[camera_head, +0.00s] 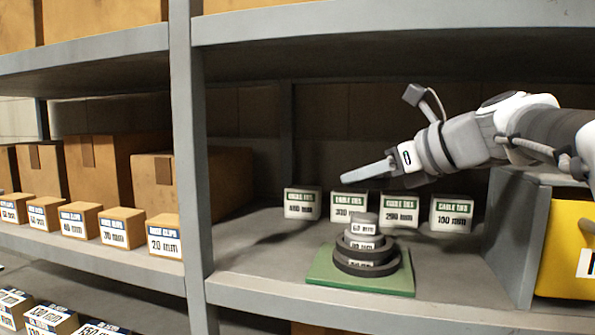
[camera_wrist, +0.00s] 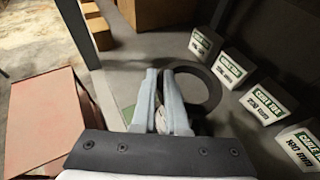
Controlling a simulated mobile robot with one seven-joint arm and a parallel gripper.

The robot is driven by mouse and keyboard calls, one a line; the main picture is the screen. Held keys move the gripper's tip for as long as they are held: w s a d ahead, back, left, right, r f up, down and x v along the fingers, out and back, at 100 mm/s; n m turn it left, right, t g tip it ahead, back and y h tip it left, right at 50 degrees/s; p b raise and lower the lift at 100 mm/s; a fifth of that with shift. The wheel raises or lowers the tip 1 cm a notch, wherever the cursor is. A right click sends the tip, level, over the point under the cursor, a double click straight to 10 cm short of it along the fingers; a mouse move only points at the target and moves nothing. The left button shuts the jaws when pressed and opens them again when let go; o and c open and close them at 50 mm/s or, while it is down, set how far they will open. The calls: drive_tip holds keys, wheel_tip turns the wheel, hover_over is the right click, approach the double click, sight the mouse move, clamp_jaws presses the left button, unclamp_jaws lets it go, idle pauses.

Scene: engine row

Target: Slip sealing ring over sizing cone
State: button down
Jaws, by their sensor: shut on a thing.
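The sizing cone (camera_head: 365,228) is a stepped grey piece with size labels, upright on a green board (camera_head: 318,270) on the shelf. Two dark bands, which look like rings, sit around its lower steps. My gripper (camera_head: 345,179) is above the cone, fingers pointing left, apart from it. In the wrist view my gripper (camera_wrist: 161,75) is shut on the dark sealing ring (camera_wrist: 218,92), its near-left rim at the fingertips and its opening showing grey shelf. In the head view the held ring is lost against the dark background. In the wrist view the fingers mostly hide the cone.
Several labelled cable tie boxes (camera_head: 401,208) stand in a row behind the cone. A shelf upright (camera_head: 190,160) stands to the left, with cartons beyond. A yellow bin (camera_head: 567,250) is on the right. The upper shelf (camera_head: 390,25) is above my arm.

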drive_tip(key=shift+r+p, duration=0.15)
drive_tip(key=shift+p, duration=0.2)
idle(0.3)
drive_tip(key=shift+f+b, duration=1.75)
drive_tip(key=shift+f, duration=1.1)
drive_tip(key=c, duration=0.9)
unclamp_jaws()
drive_tip(key=shift+o, duration=0.2)
drive_tip(key=v, duration=1.7)
drive_tip(key=shift+s+d+b, duration=0.2)
drive_tip(key=shift+b, duration=0.2)
drive_tip(key=shift+r, duration=0.1)
